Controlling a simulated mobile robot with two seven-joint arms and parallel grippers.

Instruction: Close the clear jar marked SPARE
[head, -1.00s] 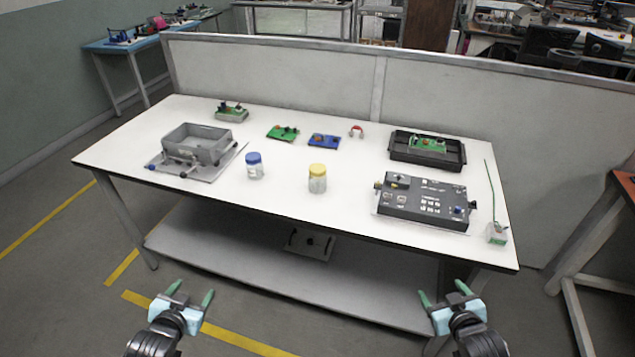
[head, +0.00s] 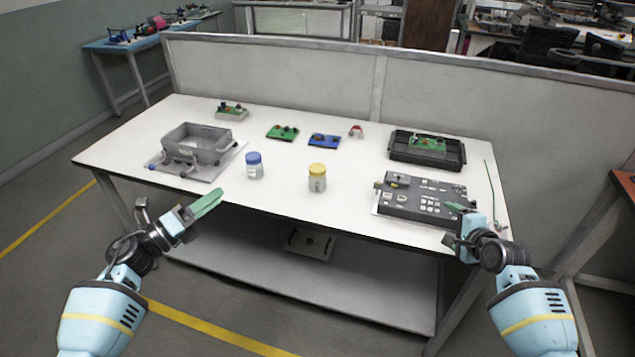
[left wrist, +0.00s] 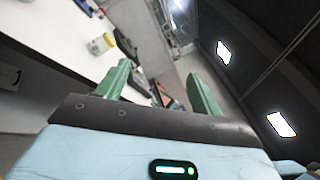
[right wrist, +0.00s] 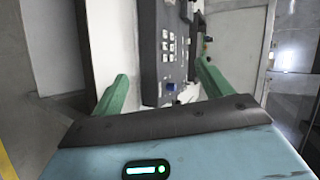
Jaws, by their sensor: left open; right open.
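Two clear jars stand upright near the front middle of the white table (head: 285,215). One jar (head: 254,172) has a blue lid (head: 253,158); the other jar (head: 317,184) has a yellow lid (head: 317,169). Their labels are too small to read, so I cannot tell which is marked SPARE, nor how tightly either lid sits. The yellow-lidded jar also shows in the left wrist view (left wrist: 101,44). My left gripper (head: 205,204) is open and empty at the front edge, left of both jars. My right gripper (head: 466,212) is open and empty by the black control box.
The black control box (head: 425,198) stands at right, before a black tray (head: 455,154). A grey bin (head: 190,147) stands at left. Green (head: 283,131) and blue (head: 323,140) boards lie behind the jars. A low partition (head: 275,70) closes the back. The front around the jars is clear.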

